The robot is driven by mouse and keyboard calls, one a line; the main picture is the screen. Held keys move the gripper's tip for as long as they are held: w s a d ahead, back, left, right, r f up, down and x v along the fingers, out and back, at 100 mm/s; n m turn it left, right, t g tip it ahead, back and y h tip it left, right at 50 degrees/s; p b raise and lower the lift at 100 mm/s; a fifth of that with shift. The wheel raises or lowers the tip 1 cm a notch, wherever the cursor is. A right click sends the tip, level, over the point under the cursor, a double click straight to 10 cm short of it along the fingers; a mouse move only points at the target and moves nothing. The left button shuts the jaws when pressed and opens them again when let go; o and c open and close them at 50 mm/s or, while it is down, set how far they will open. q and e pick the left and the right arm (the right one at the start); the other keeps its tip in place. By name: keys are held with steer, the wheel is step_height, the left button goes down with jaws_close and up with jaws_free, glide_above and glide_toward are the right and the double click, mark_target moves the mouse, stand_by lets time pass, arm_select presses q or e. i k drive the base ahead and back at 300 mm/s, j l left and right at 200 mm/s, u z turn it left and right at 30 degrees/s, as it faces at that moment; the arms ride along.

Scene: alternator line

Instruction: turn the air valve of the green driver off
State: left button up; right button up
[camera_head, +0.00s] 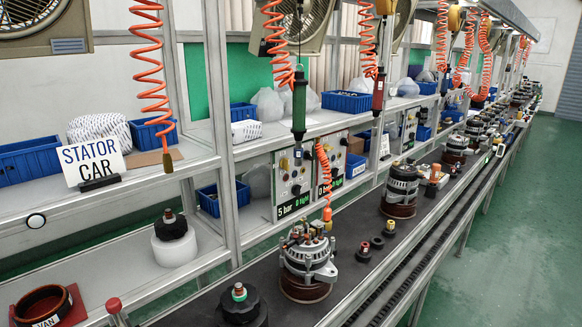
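The green driver (299,103) hangs upright at the picture's centre, below a coiled orange air hose (276,38). Its dark tip ends in front of a light control panel (291,187) with knobs, a yellow button and a green-lettered strip reading "5 bar". I cannot tell which small part is the driver's air valve, nor its position. Neither of my grippers shows in this view.
A red driver (378,92) hangs further right. An alternator (307,262) stands on the dark conveyor (345,283), near another orange hose (323,172). Shelves with blue bins (28,160) and a metal post (221,130) stand left. Green floor is clear at right.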

mark_target(285, 162)
steer(key=i+l, duration=0.15)
steer(key=l, duration=0.2)
steer(key=i+l+u, duration=0.2)
steer(key=i+l, duration=0.15)
steer(key=l, duration=0.35)
steer(key=i+l, duration=0.1)
steer(key=l, duration=0.25)
steer(key=i+l+u, duration=0.1)
steer(key=l, duration=0.25)
steer(key=i, duration=0.05)
